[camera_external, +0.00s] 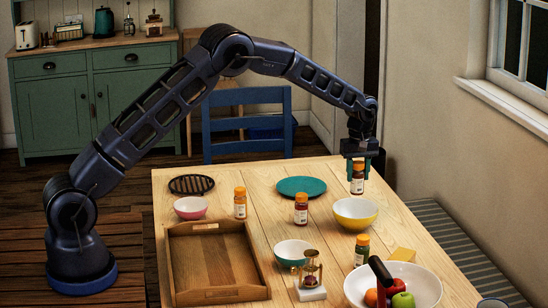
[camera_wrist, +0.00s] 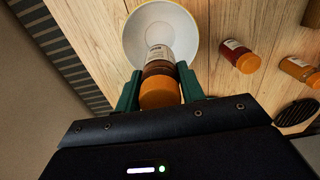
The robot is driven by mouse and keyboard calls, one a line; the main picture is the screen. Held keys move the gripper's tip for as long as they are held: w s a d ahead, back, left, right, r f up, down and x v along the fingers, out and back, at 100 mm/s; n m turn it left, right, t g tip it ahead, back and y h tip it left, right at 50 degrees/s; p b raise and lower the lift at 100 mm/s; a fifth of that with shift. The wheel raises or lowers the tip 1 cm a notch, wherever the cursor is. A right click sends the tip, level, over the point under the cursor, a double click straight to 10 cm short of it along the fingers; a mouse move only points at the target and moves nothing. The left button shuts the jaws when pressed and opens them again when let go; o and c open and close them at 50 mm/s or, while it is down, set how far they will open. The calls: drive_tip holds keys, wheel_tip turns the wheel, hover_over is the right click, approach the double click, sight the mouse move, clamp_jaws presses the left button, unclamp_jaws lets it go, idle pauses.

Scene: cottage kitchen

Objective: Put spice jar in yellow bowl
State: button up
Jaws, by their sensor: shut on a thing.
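My gripper (camera_external: 362,164) is shut on a spice jar (camera_external: 357,180) with an orange-brown lid and a pale label. The jar is upright, held above the table over the far side of the yellow bowl (camera_external: 348,220). In the wrist view the jar (camera_wrist: 158,90) sits between the green fingers of my gripper (camera_wrist: 160,86). The bowl's pale inside (camera_wrist: 137,40) shows behind the jar there. I cannot tell exactly how high the jar is above the bowl's rim.
Other jars stand at the table's middle (camera_external: 301,209), left (camera_external: 240,203) and front right (camera_external: 362,250).

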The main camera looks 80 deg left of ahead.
wheel_tip(320, 180, down, 11)
drive_tip(key=shift+r, duration=0.1)
idle(0.4)
drive_tip(key=o, duration=1.1)
